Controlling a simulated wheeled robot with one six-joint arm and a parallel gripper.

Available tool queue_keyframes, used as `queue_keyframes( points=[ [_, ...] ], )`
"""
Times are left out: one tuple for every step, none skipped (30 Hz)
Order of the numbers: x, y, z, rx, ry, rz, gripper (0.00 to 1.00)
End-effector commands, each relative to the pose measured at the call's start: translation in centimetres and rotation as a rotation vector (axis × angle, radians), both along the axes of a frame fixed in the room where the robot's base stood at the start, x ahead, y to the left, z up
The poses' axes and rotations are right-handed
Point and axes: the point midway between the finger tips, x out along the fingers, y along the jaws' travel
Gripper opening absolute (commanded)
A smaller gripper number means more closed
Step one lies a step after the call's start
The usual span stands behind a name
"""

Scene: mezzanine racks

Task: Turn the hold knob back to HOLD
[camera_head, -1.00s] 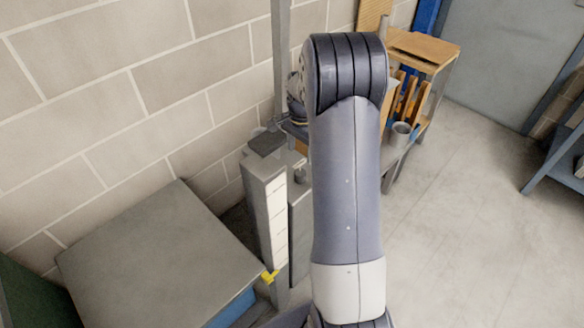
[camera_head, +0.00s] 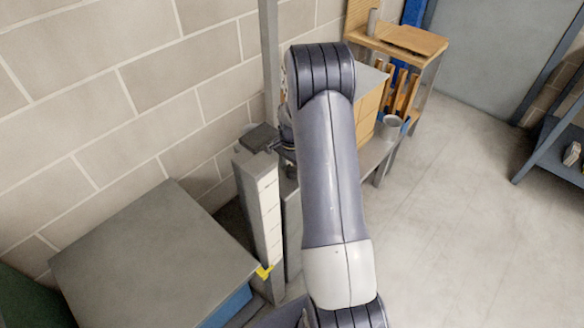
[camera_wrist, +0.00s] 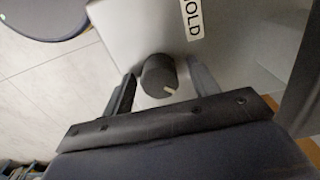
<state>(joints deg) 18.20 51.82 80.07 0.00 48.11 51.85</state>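The hold knob (camera_wrist: 158,75) is a round black knob with a pale pointer mark, seen in the wrist view on a light grey panel (camera_wrist: 130,28). A white label reading "OLD" in its visible part (camera_wrist: 192,18) is on the panel above and right of the knob; its top is cut off. The pale mark is at the knob's lower right, away from the label. My gripper (camera_wrist: 162,88) is open, with one finger on each side of the knob and a gap visible on both sides.
A grey-topped box (camera_head: 150,255) stands at the left by the block wall. A white post (camera_head: 262,210) stands beside my arm. A wooden shelf unit (camera_head: 400,45) is at the back, and a dark rack (camera_head: 560,150) is at the right. The floor between is clear.

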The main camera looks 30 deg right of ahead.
Motion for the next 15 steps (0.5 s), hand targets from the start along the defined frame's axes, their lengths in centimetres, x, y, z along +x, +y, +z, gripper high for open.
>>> queue_keyframes(
  points=[
    [0.00, 0.00, 0.02, 0.000, 0.000, 0.000, 0.53],
    [0.00, 0.00, 0.02, 0.000, 0.000, 0.000, 0.50],
    [0.00, 0.00, 0.03, 0.000, 0.000, 0.000, 0.47],
    [0.00, 0.00, 0.03, 0.000, 0.000, 0.000, 0.45],
    [0.00, 0.00, 0.03, 0.000, 0.000, 0.000, 0.42],
    [0.00, 0.00, 0.03, 0.000, 0.000, 0.000, 0.39],
    [0.00, 0.00, 0.04, 0.000, 0.000, 0.000, 0.36],
    [0.00, 0.00, 0.04, 0.000, 0.000, 0.000, 0.34],
    [0.01, 0.00, 0.04, 0.000, 0.000, 0.000, 0.31],
    [0.01, 0.00, 0.04, 0.000, 0.000, 0.000, 0.28],
    [0.01, 0.00, 0.04, 0.000, 0.000, 0.000, 0.26],
    [0.01, 0.00, 0.04, 0.000, 0.000, 0.000, 0.22],
    [0.01, -0.01, 0.05, 0.000, 0.000, 0.000, 0.20],
    [0.01, -0.01, 0.05, 0.000, 0.000, 0.000, 0.18],
    [0.01, -0.01, 0.05, 0.000, 0.000, 0.000, 0.14]
  ],
)
